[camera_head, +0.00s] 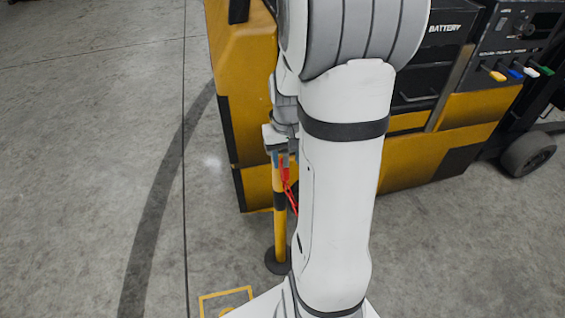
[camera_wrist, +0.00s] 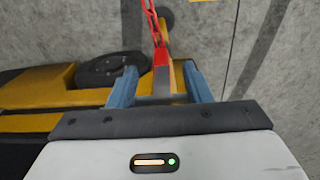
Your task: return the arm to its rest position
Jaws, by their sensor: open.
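My white arm (camera_head: 340,190) stands large in the middle of the head view. My gripper (camera_head: 280,148) is partly hidden behind it, at the upper end of a yellow and black post (camera_head: 279,190). In the wrist view my gripper (camera_wrist: 160,72) shows two blue fingers spread apart. A red piece with a red chain or strap (camera_wrist: 152,24) shows between and beyond the fingers. I cannot tell whether the fingers touch it. The red chain (camera_head: 288,178) also hangs beside the post in the head view.
A yellow and black truck (camera_head: 250,100) with a battery panel (camera_head: 445,28) and coloured levers stands right behind my arm. Its black wheel (camera_head: 528,153) is at right. The post's dark round base (camera_head: 277,261) rests on the concrete floor. Floor at left is clear, with a dark curved stripe (camera_head: 160,190).

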